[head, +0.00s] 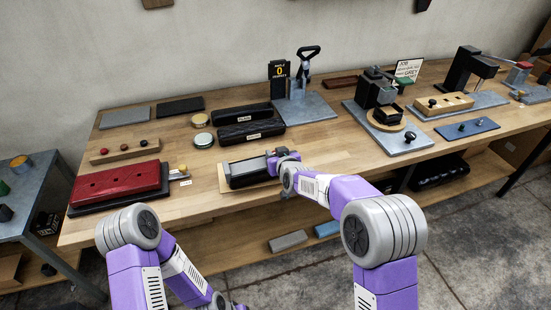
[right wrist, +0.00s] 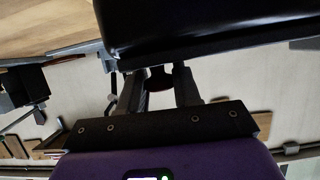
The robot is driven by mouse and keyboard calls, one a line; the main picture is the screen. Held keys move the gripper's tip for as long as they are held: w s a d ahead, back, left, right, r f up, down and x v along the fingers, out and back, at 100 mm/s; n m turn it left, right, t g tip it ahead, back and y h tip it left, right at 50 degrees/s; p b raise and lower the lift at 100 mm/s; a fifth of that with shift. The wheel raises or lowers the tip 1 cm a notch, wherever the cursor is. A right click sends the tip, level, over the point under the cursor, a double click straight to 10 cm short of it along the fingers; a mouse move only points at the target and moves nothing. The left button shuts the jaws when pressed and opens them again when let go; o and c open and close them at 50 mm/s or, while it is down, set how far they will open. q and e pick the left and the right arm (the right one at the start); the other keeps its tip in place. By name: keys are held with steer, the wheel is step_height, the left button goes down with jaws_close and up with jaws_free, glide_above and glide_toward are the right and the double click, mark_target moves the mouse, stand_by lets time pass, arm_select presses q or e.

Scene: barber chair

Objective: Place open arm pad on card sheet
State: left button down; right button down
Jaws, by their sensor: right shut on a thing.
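My right gripper (head: 276,158) is shut on a black arm pad (head: 250,171) at its right end, near the table's front edge. The pad lies lengthwise over a tan card sheet (head: 223,180), whose edge shows at the pad's left. I cannot tell whether the pad touches the sheet. In the right wrist view, the dark pad (right wrist: 215,28) spans the top, just beyond the fingers (right wrist: 160,78); the grip itself is partly hidden. My left arm shows at the lower left, but its gripper is not in view.
Two black pads with labels (head: 252,131) lie behind the held pad. A red pad (head: 118,185) on a dark base stands at the left, with a small tool beside it. Round tins (head: 203,140) stand behind. A lever press (head: 304,100) and clamp fixture (head: 378,95) stand right of it.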

steer(key=c, duration=0.8)
jaws_free()
steer(key=shift+f, duration=0.15)
steer(key=p+v, duration=0.2)
steer(key=v, duration=0.9)
steer(key=s+d+f+m+g, duration=0.1)
steer(key=s+d+f+g, duration=0.15)
steer(key=f, duration=0.45)
steer(key=s+d+f+m+g+h, duration=0.15)
steer(key=s+f, duration=0.25)
steer(key=f, duration=0.4)
steer(key=s+d+f+g, duration=0.2)
steer(key=s+f, duration=0.1)
steer(key=f, duration=0.4)
steer(key=s+f+m+g, duration=0.1)
steer(key=s+f+g, duration=0.1)
steer(key=s+f, duration=0.2)
steer(key=s+f+m+g+y, duration=0.1)
steer(key=s+f, duration=0.4)
steer(key=s, duration=0.5)
steer(key=s+f+m+g, duration=0.1)
steer(key=s+f+g, duration=0.2)
steer(key=s, duration=0.4)
steer(key=shift+s+d+f+m+y, duration=0.1)
steer(key=shift+f+m+y, duration=0.1)
steer(key=shift+f, duration=0.25)
steer(key=shift+s+d+f+m+y, duration=0.1)
steer(key=shift+s+f+m, duration=0.05)
steer(key=shift+f, duration=0.3)
